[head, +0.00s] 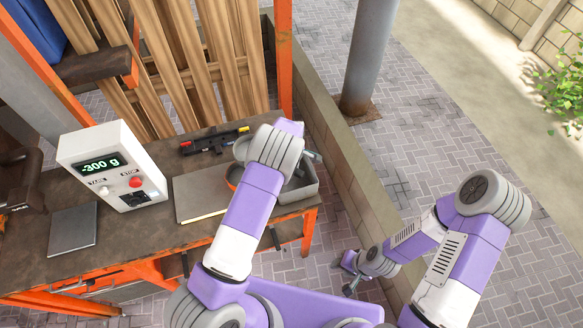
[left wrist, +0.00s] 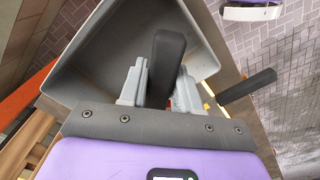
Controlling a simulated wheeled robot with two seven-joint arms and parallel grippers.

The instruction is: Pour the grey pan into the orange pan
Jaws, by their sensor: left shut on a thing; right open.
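The grey pan (head: 303,191) is at the right end of the workbench, partly hidden behind my left arm. In the left wrist view its hollow inside (left wrist: 105,50) shows, with no contents that I can make out. My left gripper (left wrist: 158,82) is shut on the pan's dark handle (left wrist: 168,55). The orange pan (head: 232,177) shows only as a small orange edge left of my left wrist; the rest is hidden. A second dark handle (left wrist: 247,86) sticks out to the right in the left wrist view. My right gripper (head: 349,274) is open and empty, low over the paving.
A white scale box (head: 112,165) reading -300 g stands on the workbench, with a flat grey plate (head: 200,197) to its right. Another grey plate (head: 73,230) lies at left. A dark tool (head: 215,141) lies behind. Wooden planks (head: 180,60), an orange post (head: 283,60) and a low wall (head: 345,165) border the bench.

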